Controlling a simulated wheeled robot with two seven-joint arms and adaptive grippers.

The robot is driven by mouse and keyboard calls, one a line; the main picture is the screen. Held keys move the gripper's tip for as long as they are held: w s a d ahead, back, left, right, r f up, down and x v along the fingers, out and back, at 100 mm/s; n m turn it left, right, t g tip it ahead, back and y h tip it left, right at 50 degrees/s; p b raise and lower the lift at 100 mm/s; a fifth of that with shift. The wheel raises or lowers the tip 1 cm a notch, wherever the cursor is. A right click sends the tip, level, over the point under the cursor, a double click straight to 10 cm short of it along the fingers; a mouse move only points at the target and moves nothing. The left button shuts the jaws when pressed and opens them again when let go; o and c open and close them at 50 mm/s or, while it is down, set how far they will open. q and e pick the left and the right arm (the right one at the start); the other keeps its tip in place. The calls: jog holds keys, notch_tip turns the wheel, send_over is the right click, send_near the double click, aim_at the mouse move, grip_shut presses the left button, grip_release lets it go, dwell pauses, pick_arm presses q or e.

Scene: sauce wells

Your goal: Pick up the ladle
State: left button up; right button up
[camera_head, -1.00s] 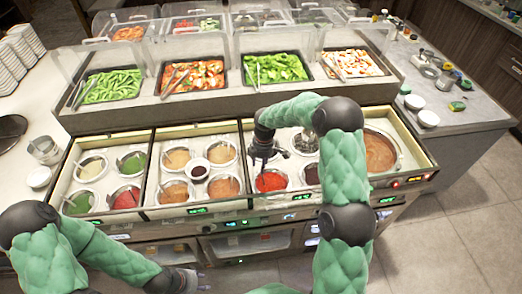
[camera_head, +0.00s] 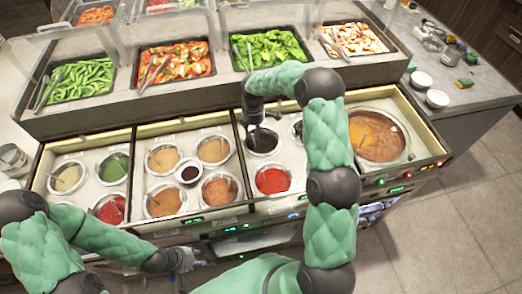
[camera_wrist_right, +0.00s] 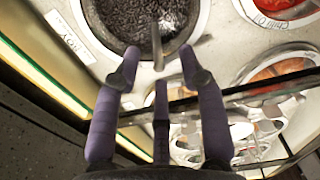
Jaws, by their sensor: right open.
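A metal ladle stands in a round well of dark sauce (camera_head: 263,141). In the right wrist view its handle (camera_wrist_right: 158,46) rises from the dark sauce well (camera_wrist_right: 112,14) toward my fingers. My right gripper (camera_head: 254,120) is above this well in the head view. In the right wrist view my right gripper (camera_wrist_right: 158,75) is open, its fingers spread on both sides of the handle's near end, with no clear contact. The ladle's bowl is hidden in the sauce. My left gripper (camera_head: 184,262) is low in front of the counter; its fingers are too small to read.
A red sauce well (camera_head: 272,180) lies in front of the dark one. A large round pot (camera_head: 378,136) is at the right. Several other sauce wells fill the left compartments. Vegetable trays (camera_head: 270,49) stand on the raised shelf behind.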

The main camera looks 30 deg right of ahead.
aim_at(254, 140)
jog(key=shift+w+f+b, duration=0.15)
jog(key=shift+f+b, duration=0.15)
jog(key=shift+f, duration=1.1)
jog(key=shift+w+f+b, duration=0.15)
jog(key=shift+f+b, duration=0.15)
jog(key=shift+f, duration=1.05)
grip_shut()
